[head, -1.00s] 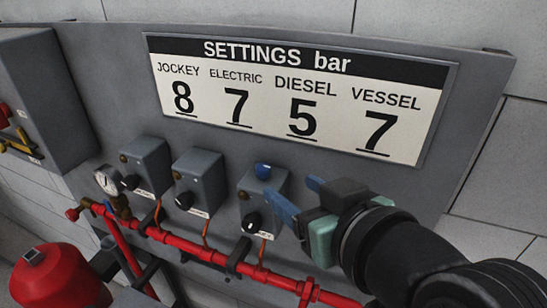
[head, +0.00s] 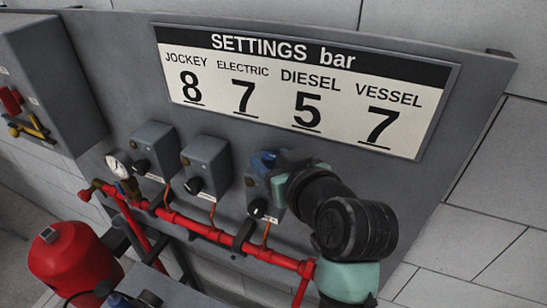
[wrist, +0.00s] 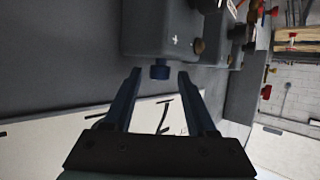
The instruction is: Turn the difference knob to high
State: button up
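In the wrist view this knob sits between the tips of my gripper (wrist: 160,77), with a gap on each side. The gripper is open and holds nothing. In the head view my gripper (head: 267,162) is at the top of the box, and its blue fingers and the knob cannot be told apart. A black knob (head: 257,208) shows low on the same box. The knob's high marking cannot be read.
Two similar boxes, the jockey (head: 154,150) and electric (head: 206,167), stand to the left. A red pipe (head: 200,228) runs below, with a pressure gauge (head: 116,166) at its left end. The settings sign (head: 300,90) is above. A larger grey cabinet (head: 50,80) is at far left.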

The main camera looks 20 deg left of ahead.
grip_shut()
